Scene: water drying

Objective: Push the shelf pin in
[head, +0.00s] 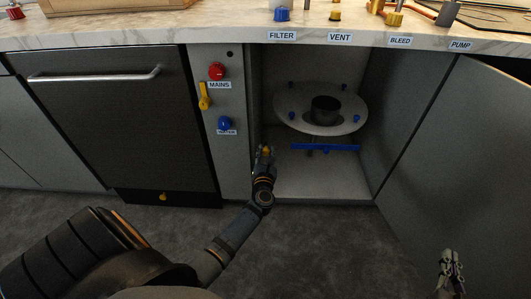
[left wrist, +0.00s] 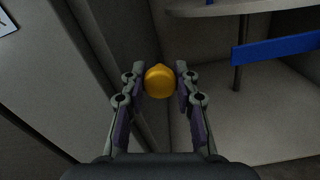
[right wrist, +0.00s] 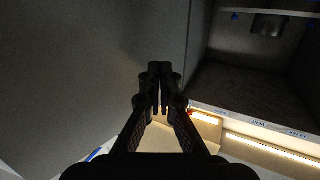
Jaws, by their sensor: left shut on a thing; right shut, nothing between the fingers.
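The shelf pin shows as a round yellow-orange knob (left wrist: 159,81) at the cabinet's left inner wall in the left wrist view. My left gripper (left wrist: 160,84) has a finger on each side of the knob and is shut on it. In the head view, the left gripper (head: 265,153) is at the left edge of the cabinet opening, with a bit of the yellow knob (head: 266,149) showing. The pin's shaft and its hole are hidden. My right gripper (head: 451,264) is shut and empty at the lower right; its fingers also meet in the right wrist view (right wrist: 160,78).
A round white shelf (head: 291,119) with blue knobs and a dark cup (head: 325,108) is inside the open cabinet. A blue bar (head: 325,147) sits below it. The open door (head: 460,160) stands at right. The panel at left has a red knob (head: 217,71) and yellow lever (head: 204,97).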

